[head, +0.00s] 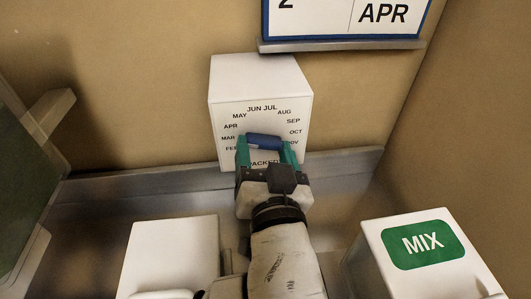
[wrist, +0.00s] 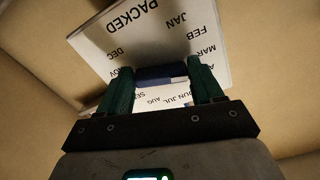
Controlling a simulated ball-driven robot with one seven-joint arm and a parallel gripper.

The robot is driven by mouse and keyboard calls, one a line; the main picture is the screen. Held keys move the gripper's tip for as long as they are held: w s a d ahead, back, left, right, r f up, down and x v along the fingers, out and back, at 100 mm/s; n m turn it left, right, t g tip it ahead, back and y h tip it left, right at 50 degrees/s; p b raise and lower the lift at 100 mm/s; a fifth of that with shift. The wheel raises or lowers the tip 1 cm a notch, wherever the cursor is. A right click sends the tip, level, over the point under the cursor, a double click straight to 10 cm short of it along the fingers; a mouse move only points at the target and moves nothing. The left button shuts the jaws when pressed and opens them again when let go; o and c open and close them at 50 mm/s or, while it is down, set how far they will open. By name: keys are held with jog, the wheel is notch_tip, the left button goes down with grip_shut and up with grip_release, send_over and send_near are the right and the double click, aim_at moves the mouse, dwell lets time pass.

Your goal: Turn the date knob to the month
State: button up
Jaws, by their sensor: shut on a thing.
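The date knob (head: 264,141) is a blue bar on the front of a white box (head: 240,80). Month names ring it, with JUN and JUL at the top and PACKED below. My gripper (head: 267,149) has its green fingers at the two ends of the blue bar and is shut on it. The wrist view, where the lettering is inverted, shows the knob (wrist: 160,74) between the fingers. The gripper hides part of the dial, and I cannot tell which month the knob points to. A sign (head: 340,18) above reads "2" and "APR".
A grey ledge (head: 340,163) runs along the tan wall. A dark green panel (head: 22,190) is at the left edge.

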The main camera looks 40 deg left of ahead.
jog(key=shift+m, duration=1)
jog(key=o, duration=1.1)
jog(key=shift+c, duration=0.2)
jog(key=b+v, duration=0.2)
jog(key=v, duration=0.8)
jog(key=shift+s+d, duration=0.25)
jog(key=shift+s, duration=0.1)
